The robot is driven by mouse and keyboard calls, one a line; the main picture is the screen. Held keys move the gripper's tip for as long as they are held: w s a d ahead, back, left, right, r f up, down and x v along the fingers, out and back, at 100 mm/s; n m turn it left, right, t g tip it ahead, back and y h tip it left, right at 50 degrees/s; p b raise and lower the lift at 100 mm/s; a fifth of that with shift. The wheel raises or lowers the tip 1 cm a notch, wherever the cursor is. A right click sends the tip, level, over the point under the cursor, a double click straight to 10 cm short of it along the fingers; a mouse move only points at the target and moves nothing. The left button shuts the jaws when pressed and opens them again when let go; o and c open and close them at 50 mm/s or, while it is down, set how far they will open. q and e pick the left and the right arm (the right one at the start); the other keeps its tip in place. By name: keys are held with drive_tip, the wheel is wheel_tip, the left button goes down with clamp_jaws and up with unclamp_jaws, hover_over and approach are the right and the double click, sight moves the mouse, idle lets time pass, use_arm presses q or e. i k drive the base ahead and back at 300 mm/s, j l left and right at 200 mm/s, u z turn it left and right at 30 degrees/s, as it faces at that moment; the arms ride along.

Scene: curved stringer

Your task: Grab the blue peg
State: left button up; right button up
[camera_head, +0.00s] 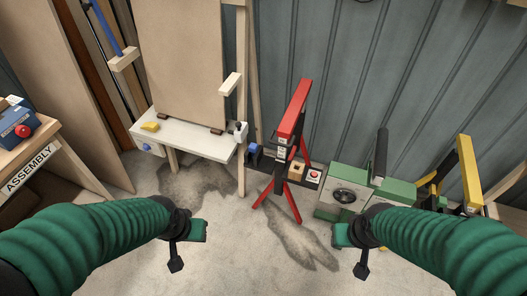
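A long blue rod (105,28), the most peg-like blue thing, slants at the upper left above a pale wooden block (124,60). A small blue part (254,151) sits low behind the red stand, and a blue knob (147,147) is on the white shelf's front; I cannot tell if either is a peg. My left gripper (190,248) hangs low at left centre, its fingers apart and empty. My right gripper (349,252) hangs low at right centre, also apart and empty. Both are well away from the blue rod.
A white shelf (190,138) with a tall board (180,60) stands ahead. A red stand (293,110) is at the centre, with a green machine (347,190) and yellow post (468,170) to the right. An assembly table (45,157) is at left. Grey floor (260,265) is open between my grippers.

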sight(253, 147)
drive_tip(key=i+z, duration=0.45)
drive_tip(key=i, duration=0.85)
